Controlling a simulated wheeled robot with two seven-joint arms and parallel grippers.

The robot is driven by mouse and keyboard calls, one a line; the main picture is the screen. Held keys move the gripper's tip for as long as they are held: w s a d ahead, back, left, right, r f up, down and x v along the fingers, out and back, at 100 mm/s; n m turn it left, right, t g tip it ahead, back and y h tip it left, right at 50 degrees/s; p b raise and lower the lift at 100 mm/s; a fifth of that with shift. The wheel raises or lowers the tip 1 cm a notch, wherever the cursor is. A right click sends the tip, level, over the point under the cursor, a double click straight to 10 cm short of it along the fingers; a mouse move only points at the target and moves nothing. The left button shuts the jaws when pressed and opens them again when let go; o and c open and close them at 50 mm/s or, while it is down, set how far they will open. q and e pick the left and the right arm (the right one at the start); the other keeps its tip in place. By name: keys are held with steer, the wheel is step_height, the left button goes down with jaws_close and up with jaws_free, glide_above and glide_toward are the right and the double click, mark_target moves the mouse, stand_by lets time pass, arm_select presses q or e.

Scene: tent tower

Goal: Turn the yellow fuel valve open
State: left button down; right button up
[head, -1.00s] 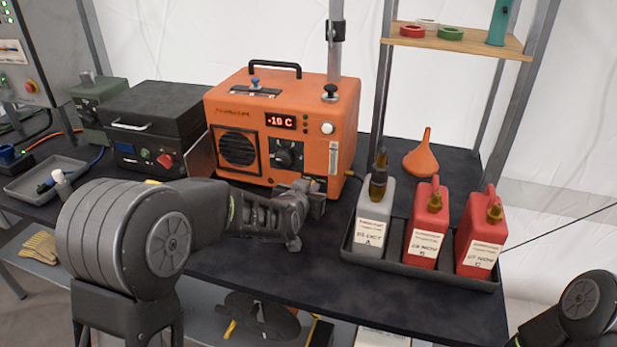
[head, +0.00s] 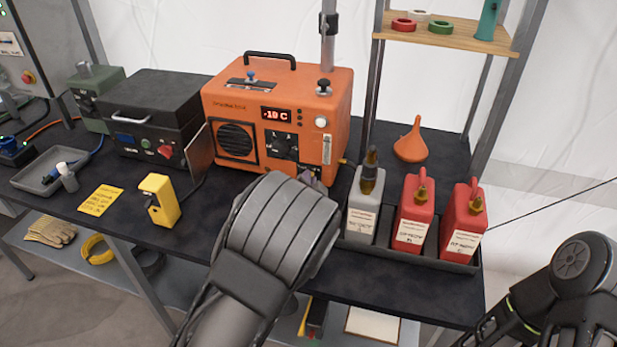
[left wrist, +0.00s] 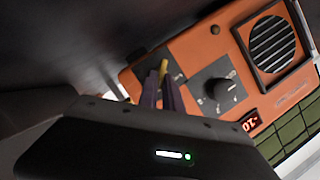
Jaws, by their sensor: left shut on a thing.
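The orange heater (head: 225,105) stands at the back of the table, with a black dial and a red display reading about -10 C. It also fills much of the left wrist view (left wrist: 205,45). The yellow fuel valve (left wrist: 164,68) shows there as a small yellow piece low on the heater's front, at the fingertips. My left gripper (left wrist: 160,88) is shut on it, fingers close together. In the head view my left arm hides the valve and most of the gripper. How far the valve is turned cannot be told. My right gripper is out of view.
A dark tray (head: 455,266) with one grey and two red fuel cans stands right of my left arm. An orange funnel (head: 411,145) is behind it. A black case (head: 150,105), a yellow device (head: 160,200) and a yellow card (head: 101,200) are to the left.

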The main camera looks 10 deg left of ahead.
arm_select(q)
steer(key=shift+r, duration=0.1)
stand_by(0.3)
steer(key=c, duration=1.5)
jaws_free()
steer(key=shift+w, duration=0.1)
steer(key=shift+v, duration=3.9)
